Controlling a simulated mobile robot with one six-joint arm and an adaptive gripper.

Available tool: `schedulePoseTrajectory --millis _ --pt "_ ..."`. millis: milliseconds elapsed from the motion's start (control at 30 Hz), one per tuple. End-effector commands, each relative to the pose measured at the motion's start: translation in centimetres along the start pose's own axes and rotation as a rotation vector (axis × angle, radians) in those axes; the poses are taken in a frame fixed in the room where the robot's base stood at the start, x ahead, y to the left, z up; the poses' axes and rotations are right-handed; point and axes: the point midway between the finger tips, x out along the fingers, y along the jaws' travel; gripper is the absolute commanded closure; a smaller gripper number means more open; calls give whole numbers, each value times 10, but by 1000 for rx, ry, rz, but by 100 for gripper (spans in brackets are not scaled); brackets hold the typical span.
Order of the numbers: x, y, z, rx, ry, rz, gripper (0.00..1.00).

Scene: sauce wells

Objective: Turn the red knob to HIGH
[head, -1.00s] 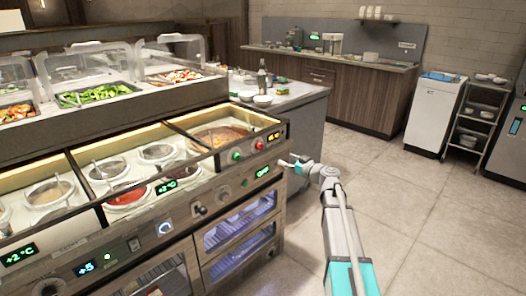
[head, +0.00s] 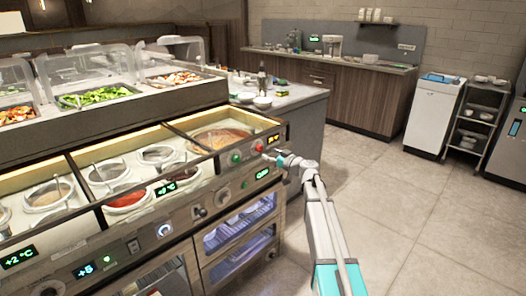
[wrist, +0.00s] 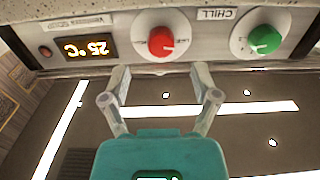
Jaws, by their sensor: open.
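The red knob (head: 259,146) is on the front panel of the sauce counter, near its right end. It also shows in the wrist view (wrist: 160,42), where the panel appears upside down. A pale pointer mark sits on its right side in that view; the small lettering around it is too blurred to read. My gripper (wrist: 161,76) is open and empty. Its two fingers are spread to either side of the red knob's line, just short of the panel and apart from the knob. In the head view my gripper (head: 268,157) is right beside the panel.
A green knob (wrist: 264,39) labelled CHILL sits close beside the red one. A display (wrist: 86,47) reads 25 °C on the other side. Sauce wells (head: 128,197) lie behind the panel in the head view. Open floor (head: 390,210) is to the right.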

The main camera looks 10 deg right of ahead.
Motion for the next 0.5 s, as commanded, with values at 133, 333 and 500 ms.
schedulePoseTrajectory --millis 133,333,500 --pt "24 1 0 0 0 -2 21" --pt "45 0 0 0 0 -1 21" --pt "52 0 0 0 0 -1 21"
